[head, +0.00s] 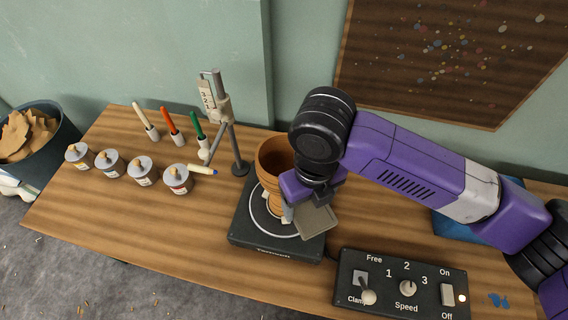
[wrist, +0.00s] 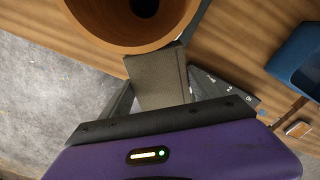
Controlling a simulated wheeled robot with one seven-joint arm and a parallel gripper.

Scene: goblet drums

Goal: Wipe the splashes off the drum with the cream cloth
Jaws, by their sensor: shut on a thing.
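The drum (head: 271,158) is an orange-brown goblet shape. It stands mouth up on a dark turntable (head: 262,243) with a pale ring. In the wrist view its round rim and hollow inside (wrist: 105,22) fill the top left. My gripper (head: 302,201) is at the drum's right side, shut on the cream cloth (head: 318,221), which looks like a flat grey-beige pad. The cloth also shows in the wrist view (wrist: 158,82), its far end at the drum's edge. I cannot tell whether it touches. No splashes are clearly visible on the drum; my gripper hides part of its side.
A control box (head: 400,285) with switches and a speed knob stands front right, its light lit. A metal stand (head: 218,110) rises behind left of the drum. Several jars (head: 142,172) and upright markers (head: 172,124) stand left. A blue tray (head: 452,226) is behind my arm.

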